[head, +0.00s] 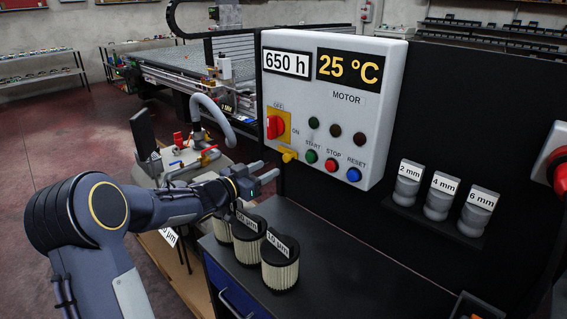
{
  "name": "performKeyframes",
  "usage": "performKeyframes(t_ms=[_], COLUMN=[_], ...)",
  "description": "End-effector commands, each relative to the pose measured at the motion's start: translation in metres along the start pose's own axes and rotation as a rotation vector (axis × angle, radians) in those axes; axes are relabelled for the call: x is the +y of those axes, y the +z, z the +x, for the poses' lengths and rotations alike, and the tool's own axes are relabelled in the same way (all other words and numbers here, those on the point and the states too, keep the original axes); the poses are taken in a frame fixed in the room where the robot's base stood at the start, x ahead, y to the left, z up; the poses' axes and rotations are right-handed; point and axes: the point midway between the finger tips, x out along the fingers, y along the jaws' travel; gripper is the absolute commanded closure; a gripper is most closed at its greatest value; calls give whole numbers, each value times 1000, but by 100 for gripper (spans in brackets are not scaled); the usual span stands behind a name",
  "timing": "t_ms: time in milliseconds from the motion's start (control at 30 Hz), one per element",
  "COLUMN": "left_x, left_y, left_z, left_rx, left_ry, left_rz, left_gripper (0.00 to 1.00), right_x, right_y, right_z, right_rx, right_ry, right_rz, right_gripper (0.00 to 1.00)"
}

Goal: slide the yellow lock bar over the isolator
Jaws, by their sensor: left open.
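The isolator (275,126) is a red rotary knob on a yellow plate, at the left side of the white motor control box. The labels OFF and ON stand by it. The yellow lock bar (288,154) is a small yellow piece just below the isolator plate, clear of the red knob. My left gripper (269,171) is open and empty, with its fingers pointing right, just left of and below the lock bar. Whether a finger touches the bar cannot be told. My right gripper is not in view.
Pleated filter cartridges (280,262) stand on the dark cabinet below my left gripper. Start, stop and reset buttons (331,165) sit right of the lock bar. Labelled grey holders (438,201) line a shelf at right. A grey hose (213,117) curves behind my arm.

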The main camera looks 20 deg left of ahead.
Motion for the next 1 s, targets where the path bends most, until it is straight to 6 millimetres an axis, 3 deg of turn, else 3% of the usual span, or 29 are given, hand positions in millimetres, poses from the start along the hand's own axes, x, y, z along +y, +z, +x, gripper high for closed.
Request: performKeyframes(t_ms=[500,900,1000], left_x=[4,4,4], left_y=[1,1,1], left_z=[69,79,79], left_rx=[10,10,10], left_ry=[26,24,24], left_rz=[1,1,1], left_gripper=[54,54,65], right_x=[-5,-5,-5], right_y=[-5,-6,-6], right_z=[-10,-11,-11], right_rx=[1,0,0], right_ry=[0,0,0], right_rz=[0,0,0], right_gripper=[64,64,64])
